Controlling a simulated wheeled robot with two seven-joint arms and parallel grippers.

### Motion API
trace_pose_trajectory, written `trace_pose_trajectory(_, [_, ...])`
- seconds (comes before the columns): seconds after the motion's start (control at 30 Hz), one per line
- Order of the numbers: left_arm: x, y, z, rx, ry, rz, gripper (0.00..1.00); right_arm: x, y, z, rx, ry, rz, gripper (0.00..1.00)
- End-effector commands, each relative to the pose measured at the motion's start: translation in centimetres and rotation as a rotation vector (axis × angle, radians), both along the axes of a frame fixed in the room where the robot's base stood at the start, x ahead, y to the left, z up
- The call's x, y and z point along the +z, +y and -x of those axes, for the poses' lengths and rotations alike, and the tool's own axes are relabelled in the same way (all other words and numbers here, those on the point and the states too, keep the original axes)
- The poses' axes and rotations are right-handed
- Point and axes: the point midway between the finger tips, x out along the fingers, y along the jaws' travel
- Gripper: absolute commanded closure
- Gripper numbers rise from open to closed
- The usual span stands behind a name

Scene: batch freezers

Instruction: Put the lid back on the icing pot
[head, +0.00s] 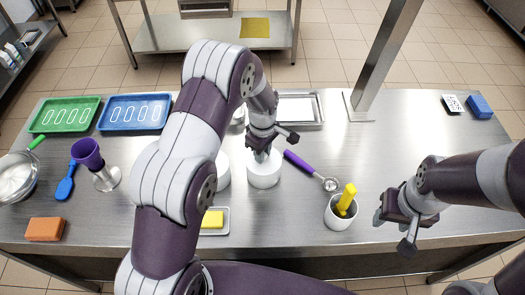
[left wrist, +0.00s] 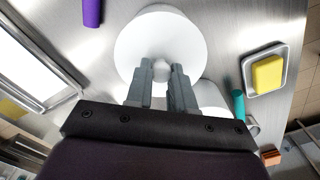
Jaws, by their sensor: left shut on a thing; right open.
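My left gripper (head: 262,153) is shut on the knob of a round white lid (left wrist: 150,40), which fills the top middle of the left wrist view. In the head view it is over a white pot (head: 264,175) in the middle of the table. The lid is at the pot's top, but I cannot tell whether it rests on the rim or sits slightly above. A second white container (head: 223,172) stands just left, partly hidden by my left arm. My right gripper (head: 392,232) is open and empty, above the table's front right.
A purple-handled scoop (head: 302,164) lies right of the pot. A white cup (head: 340,212) with a yellow object stands front right. A small tray with a yellow block (head: 212,219) lies front left. A metal tray (head: 298,108) is behind. A metal post (head: 380,60) rises at the back.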

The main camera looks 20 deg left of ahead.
Motion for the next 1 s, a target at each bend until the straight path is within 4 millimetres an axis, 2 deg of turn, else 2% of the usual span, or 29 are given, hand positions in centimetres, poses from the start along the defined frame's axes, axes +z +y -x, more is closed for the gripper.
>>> trace_pose_trajectory(0.33, [-0.06, -0.01, 0.03, 0.000, 0.000, 0.000, 1.00, 0.06, 0.00, 0.00, 0.000, 0.000, 0.000, 0.51])
trace_pose_trajectory(0.37, [-0.06, -0.01, 0.03, 0.000, 0.000, 0.000, 0.71, 0.06, 0.00, 0.00, 0.000, 0.000, 0.000, 0.51])
trace_pose_trajectory(0.43, [-0.06, -0.01, 0.03, 0.000, 0.000, 0.000, 0.48, 0.06, 0.00, 0.00, 0.000, 0.000, 0.000, 0.51])
trace_pose_trajectory(0.63, [-0.06, -0.01, 0.03, 0.000, 0.000, 0.000, 0.47, 0.06, 0.00, 0.00, 0.000, 0.000, 0.000, 0.51])
trace_pose_trajectory(0.67, [-0.06, -0.01, 0.03, 0.000, 0.000, 0.000, 0.44, 0.06, 0.00, 0.00, 0.000, 0.000, 0.000, 0.51])
trace_pose_trajectory(0.73, [-0.06, -0.01, 0.03, 0.000, 0.000, 0.000, 0.22, 0.06, 0.00, 0.00, 0.000, 0.000, 0.000, 0.51])
trace_pose_trajectory(1.0, [-0.03, -0.01, 0.03, 0.000, 0.000, 0.000, 0.22, 0.08, 0.00, 0.00, 0.000, 0.000, 0.000, 0.51])
